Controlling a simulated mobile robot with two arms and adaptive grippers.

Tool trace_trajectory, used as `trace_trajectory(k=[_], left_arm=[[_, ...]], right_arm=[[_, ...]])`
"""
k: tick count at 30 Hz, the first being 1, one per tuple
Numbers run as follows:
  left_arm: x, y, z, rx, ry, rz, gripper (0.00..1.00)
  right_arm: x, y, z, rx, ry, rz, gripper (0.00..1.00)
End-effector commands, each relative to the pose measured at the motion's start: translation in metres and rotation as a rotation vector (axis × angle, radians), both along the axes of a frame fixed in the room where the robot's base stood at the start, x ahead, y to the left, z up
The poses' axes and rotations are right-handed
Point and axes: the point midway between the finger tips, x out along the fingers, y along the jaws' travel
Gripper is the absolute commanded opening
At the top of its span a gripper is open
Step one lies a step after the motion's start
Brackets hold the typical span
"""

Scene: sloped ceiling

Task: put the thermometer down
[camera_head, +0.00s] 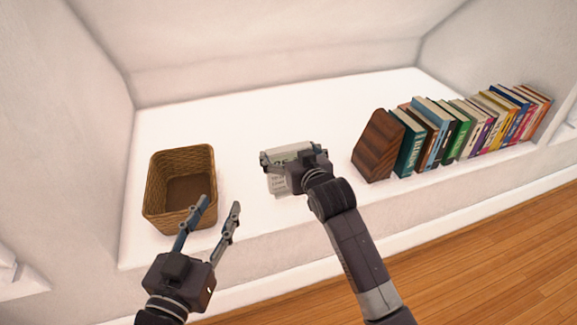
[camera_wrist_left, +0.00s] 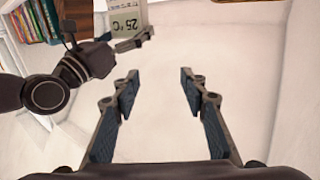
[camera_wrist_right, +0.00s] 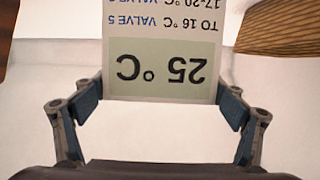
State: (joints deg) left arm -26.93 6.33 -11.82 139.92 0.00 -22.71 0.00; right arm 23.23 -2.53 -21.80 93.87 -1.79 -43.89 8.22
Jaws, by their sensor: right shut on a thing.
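The thermometer (camera_head: 280,184) is a pale card-like thing with a greenish display reading 25 °C. My right gripper (camera_head: 292,159) is shut on it, over or at the white ledge; I cannot tell whether it touches the surface. In the right wrist view the thermometer (camera_wrist_right: 160,70) sits between the two fingers, its print upside down. It also shows at the top of the left wrist view (camera_wrist_left: 127,22), beside my right gripper. My left gripper (camera_head: 222,204) is open and empty, in front of the basket. Its spread fingers show in the left wrist view (camera_wrist_left: 158,95).
A woven basket (camera_head: 148,208) stands on the white ledge (camera_head: 240,130) at the left. A dark wooden bookend (camera_head: 377,147) and a row of several books (camera_head: 448,133) stand at the right. The ledge behind the thermometer is clear. Wooden floor (camera_head: 480,240) lies below the front edge.

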Motion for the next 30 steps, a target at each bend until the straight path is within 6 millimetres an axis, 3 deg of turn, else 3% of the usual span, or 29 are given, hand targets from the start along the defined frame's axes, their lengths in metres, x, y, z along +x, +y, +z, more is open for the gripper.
trace_trajectory(k=[7,18,29,30], left_arm=[[0.001,-0.003,0.019,-0.023,-0.089,-0.005,0.40],[-0.009,-0.007,0.074,-0.089,-0.335,-0.020,0.40],[-0.010,-0.007,0.077,-0.091,-0.344,-0.020,0.40],[-0.010,-0.007,0.076,-0.091,-0.342,-0.020,0.40]], right_arm=[[0.000,0.000,-0.011,0.000,-0.001,0.000,0.41],[0.000,0.000,-0.038,0.001,-0.002,0.001,0.41],[0.000,0.000,-0.039,0.001,-0.002,0.000,0.41],[0.000,0.000,-0.041,0.000,0.000,0.000,0.90]])
